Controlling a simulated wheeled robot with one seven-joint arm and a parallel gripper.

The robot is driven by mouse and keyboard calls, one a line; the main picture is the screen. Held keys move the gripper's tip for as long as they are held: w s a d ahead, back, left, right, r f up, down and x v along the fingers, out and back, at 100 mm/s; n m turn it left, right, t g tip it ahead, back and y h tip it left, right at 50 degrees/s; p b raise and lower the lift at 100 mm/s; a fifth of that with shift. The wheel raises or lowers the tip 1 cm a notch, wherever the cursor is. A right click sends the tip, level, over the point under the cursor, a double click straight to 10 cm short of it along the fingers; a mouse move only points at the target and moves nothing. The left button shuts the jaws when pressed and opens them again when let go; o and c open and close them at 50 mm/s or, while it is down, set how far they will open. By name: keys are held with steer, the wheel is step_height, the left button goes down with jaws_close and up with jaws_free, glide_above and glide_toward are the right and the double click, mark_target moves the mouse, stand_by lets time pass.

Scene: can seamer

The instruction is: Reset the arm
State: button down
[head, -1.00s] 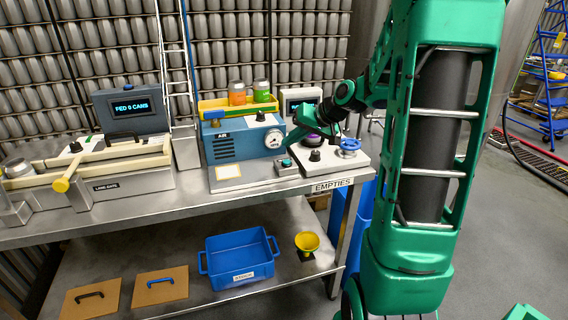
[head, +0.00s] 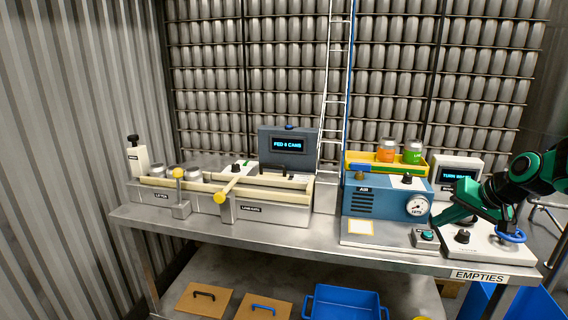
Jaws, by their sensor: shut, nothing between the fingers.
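My gripper (head: 438,218) reaches in from the right side of the head view. It is shut and empty. Its tips are just above a small grey box with a teal button (head: 427,236); I cannot tell whether they touch it. My arm's wrist (head: 500,190) hangs over the white control panel (head: 490,244), partly hiding its blue handwheel (head: 511,236). A black knob (head: 462,236) on the panel is visible. The display (head: 458,175) behind is lit, its text partly unreadable.
The blue air unit (head: 375,197) with a gauge stands left of my gripper, with a yellow tray (head: 355,158) holding an orange and a green can on top. Farther left is the lane gate machine (head: 270,208). A blue bin (head: 345,303) sits on the lower shelf.

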steer(key=s+a+f+g+h, duration=0.1)
steer(key=s+a+g, duration=0.1)
steer(key=s, duration=1.3)
steer(key=s+a+f+m+g+h, duration=0.1)
steer(key=s+g, duration=0.4)
steer(key=s, duration=1.1)
steer(key=shift+a+f, duration=0.35)
steer(key=shift+a, duration=0.5)
steer(key=shift+w+f, duration=0.25)
steer(key=shift+w, duration=0.35)
